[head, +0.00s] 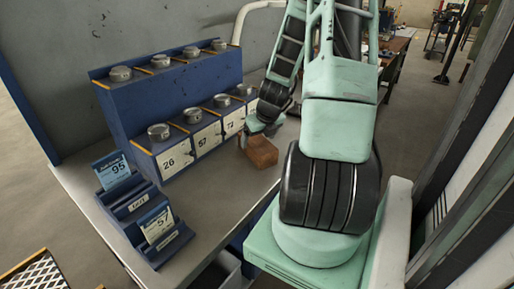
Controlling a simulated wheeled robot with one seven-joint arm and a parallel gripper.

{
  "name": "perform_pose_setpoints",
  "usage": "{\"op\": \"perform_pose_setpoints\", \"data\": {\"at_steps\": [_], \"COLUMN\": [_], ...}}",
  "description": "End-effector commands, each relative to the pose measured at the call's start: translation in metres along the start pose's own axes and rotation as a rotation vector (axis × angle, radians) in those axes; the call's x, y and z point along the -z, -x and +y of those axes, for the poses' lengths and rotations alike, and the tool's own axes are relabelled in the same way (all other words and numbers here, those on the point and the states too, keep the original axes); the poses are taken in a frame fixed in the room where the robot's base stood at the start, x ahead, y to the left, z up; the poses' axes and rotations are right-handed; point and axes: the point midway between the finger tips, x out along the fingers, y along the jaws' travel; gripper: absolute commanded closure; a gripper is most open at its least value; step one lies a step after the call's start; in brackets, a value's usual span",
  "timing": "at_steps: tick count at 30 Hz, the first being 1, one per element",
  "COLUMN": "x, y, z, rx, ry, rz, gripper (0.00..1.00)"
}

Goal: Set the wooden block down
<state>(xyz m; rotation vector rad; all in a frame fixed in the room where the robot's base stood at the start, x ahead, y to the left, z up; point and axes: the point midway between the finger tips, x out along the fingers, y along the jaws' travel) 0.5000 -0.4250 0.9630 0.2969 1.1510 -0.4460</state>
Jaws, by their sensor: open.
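The wooden block (261,151) is a small reddish-brown block. It appears to rest on the grey tabletop (212,209), in front of the numbered fronts of the blue unit. My gripper (248,134) is just behind and above the block, at its upper left in the head view. It is open. The fingers are small and partly hidden, so I cannot tell whether they still touch the block.
A blue two-step unit (128,106) with several round metal knobs and number cards stands behind the block. A blue card holder (117,210) with cards stands at the table's left. The tabletop in front of the block is clear. A wooden workbench (394,46) stands farther back.

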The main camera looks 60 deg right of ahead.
Motion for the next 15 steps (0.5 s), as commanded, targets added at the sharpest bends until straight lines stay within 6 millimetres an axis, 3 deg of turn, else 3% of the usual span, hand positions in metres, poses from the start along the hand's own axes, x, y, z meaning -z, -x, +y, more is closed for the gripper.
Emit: {"op": "perform_pose_setpoints", "data": {"at_steps": [9, 15], "x": [0.001, 0.001], "y": [-0.036, -0.041], "z": [0.0, 0.0], "rx": [-0.002, -0.001], "ry": [0.0, 0.0], "rz": [0.002, 0.001], "gripper": [0.11, 0.11]}}
